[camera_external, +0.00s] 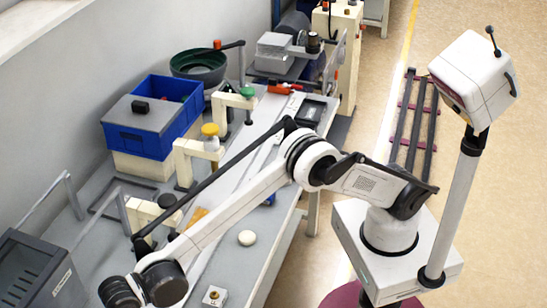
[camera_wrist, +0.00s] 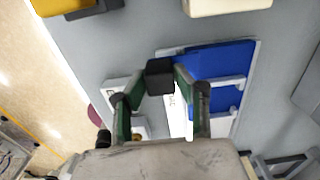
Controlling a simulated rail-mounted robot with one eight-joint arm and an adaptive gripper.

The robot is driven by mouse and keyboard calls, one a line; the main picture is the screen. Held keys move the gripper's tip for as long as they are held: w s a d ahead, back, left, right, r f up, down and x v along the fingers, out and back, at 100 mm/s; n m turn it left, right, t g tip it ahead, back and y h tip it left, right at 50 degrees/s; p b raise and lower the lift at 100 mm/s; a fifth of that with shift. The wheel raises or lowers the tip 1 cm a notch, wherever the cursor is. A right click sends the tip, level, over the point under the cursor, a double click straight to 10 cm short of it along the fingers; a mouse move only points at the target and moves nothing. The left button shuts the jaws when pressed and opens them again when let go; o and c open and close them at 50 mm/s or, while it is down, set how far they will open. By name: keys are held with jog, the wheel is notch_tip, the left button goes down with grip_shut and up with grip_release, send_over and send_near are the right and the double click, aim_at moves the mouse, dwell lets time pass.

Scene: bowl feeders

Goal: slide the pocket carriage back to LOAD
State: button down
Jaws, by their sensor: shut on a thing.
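In the wrist view, my gripper (camera_wrist: 161,80) has its two green fingers closed on a black block-shaped knob (camera_wrist: 160,74). The knob sits at the edge of a white plate with partly hidden lettering (camera_wrist: 176,120). A blue plate (camera_wrist: 222,62) with white bars across it lies right beside the knob, in a pale frame. I cannot tell which of these parts is the pocket carriage, or how the knob joins it; the fingers cover part of the plate. In the external view, my gripper is out of sight beyond the lower left edge.
In the external view, a blue bin (camera_external: 184,88), a green bowl (camera_external: 199,64) and posts with yellow (camera_external: 210,130) and green knobs (camera_external: 247,91) line the bench's wall side. A dark grey box (camera_external: 38,270) stands lower left. A white disc (camera_external: 247,238) lies near the front edge.

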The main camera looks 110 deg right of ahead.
jog(key=shift+w+a+r, duration=0.1)
jog(key=shift+a, duration=0.1)
jog(key=c, duration=1.4)
grip_release()
jog(key=shift+a, duration=0.15)
jog(key=shift+o, duration=0.2)
jog(key=shift+r, duration=0.25)
notch_tip(320, 180, up, 11)
jog(key=shift+r, duration=0.2)
